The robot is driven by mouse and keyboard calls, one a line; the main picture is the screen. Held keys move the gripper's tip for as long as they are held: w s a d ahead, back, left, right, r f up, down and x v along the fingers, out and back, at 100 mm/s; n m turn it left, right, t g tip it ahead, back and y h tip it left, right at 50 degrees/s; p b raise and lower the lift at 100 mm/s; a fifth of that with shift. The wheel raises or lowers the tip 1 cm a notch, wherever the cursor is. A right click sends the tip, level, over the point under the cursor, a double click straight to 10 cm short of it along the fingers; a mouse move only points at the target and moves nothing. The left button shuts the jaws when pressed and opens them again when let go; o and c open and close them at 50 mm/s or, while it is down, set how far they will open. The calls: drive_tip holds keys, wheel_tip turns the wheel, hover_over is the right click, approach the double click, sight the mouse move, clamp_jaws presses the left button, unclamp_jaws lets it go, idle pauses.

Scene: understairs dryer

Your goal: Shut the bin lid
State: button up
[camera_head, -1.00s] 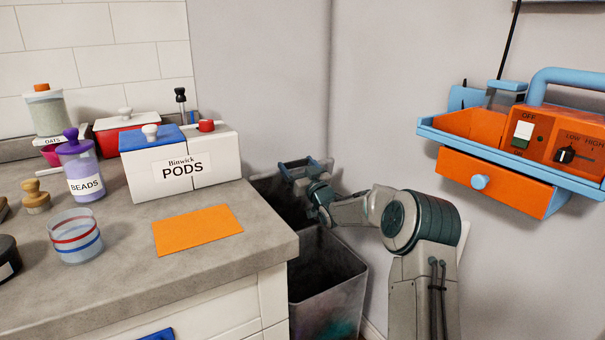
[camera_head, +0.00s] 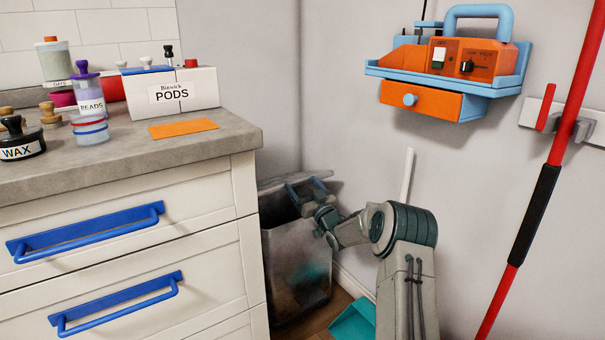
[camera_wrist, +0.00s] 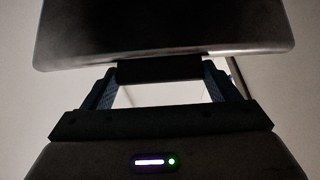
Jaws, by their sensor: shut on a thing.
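The grey bin (camera_head: 300,270) stands on the floor between the counter and the wall. Its lid (camera_head: 268,184) is raised, and a dark gap shows between lid and rim. My gripper (camera_head: 306,187) is at the lid's front edge. In the wrist view the lid (camera_wrist: 165,28) is a broad dark panel ahead. There my gripper (camera_wrist: 160,70) is shut on a dark tab or handle at the lid's edge. My wrist hides part of the bin's opening, and the lid's exact angle is hard to tell.
The counter with drawers (camera_head: 130,195) and blue handles stands close left of the bin. An orange and blue wall box (camera_head: 440,75) hangs above right. A teal dustpan-like object (camera_head: 352,322) lies on the floor beside my arm. A red pole (camera_head: 520,210) leans at right.

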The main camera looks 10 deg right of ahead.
wheel_tip(320, 180, down, 10)
drive_tip(key=s+t+y, duration=0.1)
drive_tip(key=s+t, duration=0.1)
drive_tip(key=t, duration=0.1)
drive_tip(key=shift+d+r+t+b, duration=0.15)
drive_tip(key=shift+d+t+b, duration=0.15)
drive_tip(key=shift+b, duration=0.15)
drive_tip(key=shift+s, duration=0.15)
drive_tip(key=o, duration=1.3)
drive_tip(key=shift+d, duration=0.1)
drive_tip(key=shift+d, duration=0.1)
drive_tip(key=p+v, duration=0.4)
drive_tip(key=v, duration=1)
